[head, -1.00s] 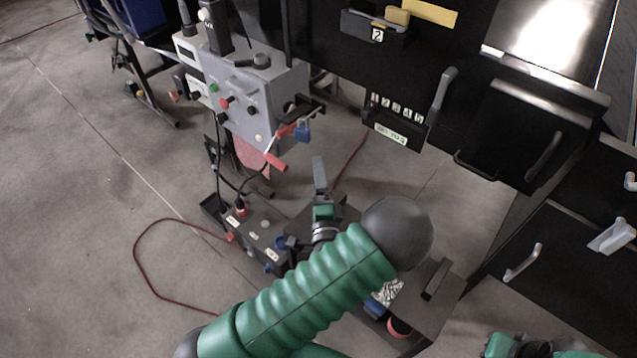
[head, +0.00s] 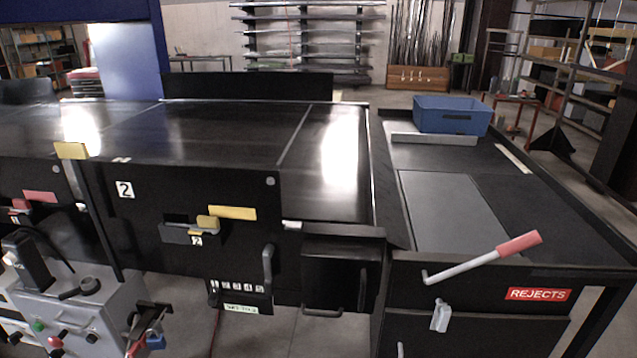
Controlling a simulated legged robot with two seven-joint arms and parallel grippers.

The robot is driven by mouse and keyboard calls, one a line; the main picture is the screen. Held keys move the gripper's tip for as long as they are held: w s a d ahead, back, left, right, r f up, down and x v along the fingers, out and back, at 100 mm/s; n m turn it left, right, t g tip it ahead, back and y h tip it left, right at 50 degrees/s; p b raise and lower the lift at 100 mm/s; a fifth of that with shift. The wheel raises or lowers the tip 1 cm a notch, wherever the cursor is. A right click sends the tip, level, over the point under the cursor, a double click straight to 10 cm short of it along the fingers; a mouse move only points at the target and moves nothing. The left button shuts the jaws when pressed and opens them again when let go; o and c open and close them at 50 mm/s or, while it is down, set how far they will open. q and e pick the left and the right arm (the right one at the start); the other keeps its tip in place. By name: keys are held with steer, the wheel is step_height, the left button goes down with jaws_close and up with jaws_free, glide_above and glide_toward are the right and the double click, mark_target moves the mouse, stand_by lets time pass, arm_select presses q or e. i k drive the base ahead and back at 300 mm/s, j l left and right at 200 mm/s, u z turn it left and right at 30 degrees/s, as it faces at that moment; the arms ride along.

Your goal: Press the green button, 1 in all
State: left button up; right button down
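The green button (head: 38,327) is a small round knob on the front of the grey control box (head: 103,318) in the lower left corner of the head view. A red button (head: 55,342) sits just below and to the right of it. Neither of my grippers is in the head view, and nothing is seen touching the green button. The lower part of the box is cut off by the picture's edge.
A black conveyor (head: 220,130) runs behind the box. A rejects table at right carries a blue bin (head: 450,115). A red-handled lever (head: 518,243) sticks out from the table's front. A blue padlock (head: 155,341) hangs beside the box.

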mark_target(38, 326)
steer(key=u, duration=1.65)
